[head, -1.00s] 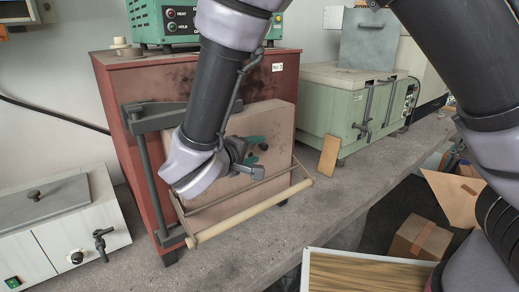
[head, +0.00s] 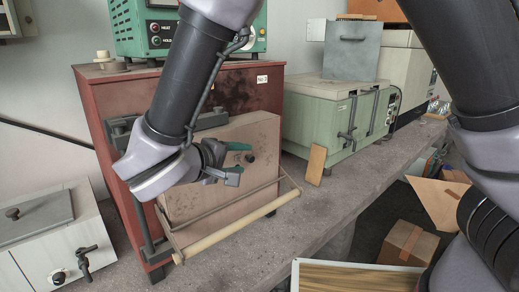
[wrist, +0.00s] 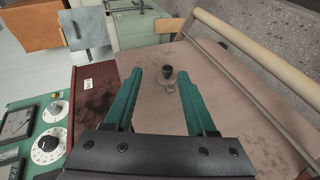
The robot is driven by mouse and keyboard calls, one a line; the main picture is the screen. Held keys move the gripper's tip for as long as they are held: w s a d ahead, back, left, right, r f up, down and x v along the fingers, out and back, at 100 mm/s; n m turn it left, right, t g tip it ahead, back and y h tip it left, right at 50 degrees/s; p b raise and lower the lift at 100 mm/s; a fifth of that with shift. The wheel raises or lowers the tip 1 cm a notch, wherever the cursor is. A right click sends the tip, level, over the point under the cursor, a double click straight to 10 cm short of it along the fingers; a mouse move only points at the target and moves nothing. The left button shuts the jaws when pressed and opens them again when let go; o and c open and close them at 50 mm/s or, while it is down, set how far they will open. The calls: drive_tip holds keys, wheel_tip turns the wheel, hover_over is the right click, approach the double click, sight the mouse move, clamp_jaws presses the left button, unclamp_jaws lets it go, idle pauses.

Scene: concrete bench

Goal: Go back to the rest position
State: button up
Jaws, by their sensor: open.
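My gripper (head: 236,160) is in front of the tan door (head: 195,180) of the red furnace (head: 95,110). In the wrist view my gripper (wrist: 160,80) has its two green fingers spread wide with nothing between them. Beyond the fingertips, a small dark knob (wrist: 167,71) sticks out of the door face. The door looks closed or nearly so; I cannot tell which. A pale wooden bar handle (head: 235,227) on a metal frame runs along the front of the door, apart from the fingers.
A green control box (head: 150,25) sits on the furnace. A white box with a grey lid (head: 45,215) is at left. A green chest (head: 325,110) and a leaning wooden block (head: 315,163) are at right. The bench (head: 320,205) is clear in front. A cardboard box (head: 408,243) lies beyond its edge.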

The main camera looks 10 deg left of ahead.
drive_tip(key=w+d+r+m+g, duration=0.2)
drive_tip(key=d+g, duration=0.1)
drive_tip(key=d, duration=0.4)
drive_tip(key=w+d+r+m+g, duration=0.3)
drive_tip(key=d, duration=0.5)
drive_tip(key=w+d+r+m+g, duration=0.2)
drive_tip(key=d+g, duration=0.1)
drive_tip(key=d, duration=0.4)
drive_tip(key=s+d+r+m+t+y, duration=0.1)
drive_tip(key=s+d+r+m+y, duration=0.1)
drive_tip(key=d, duration=0.6)
drive_tip(key=s+d+r+m+t+y, duration=0.2)
drive_tip(key=d+r+m+y, duration=0.3)
drive_tip(key=r, duration=0.4)
drive_tip(key=s+d+m, duration=0.1)
drive_tip(key=d, duration=0.1)
drive_tip(key=shift+s+d+r+m, duration=0.15)
drive_tip(key=shift+s+d+m, duration=0.15)
drive_tip(key=shift+s+d, duration=0.1)
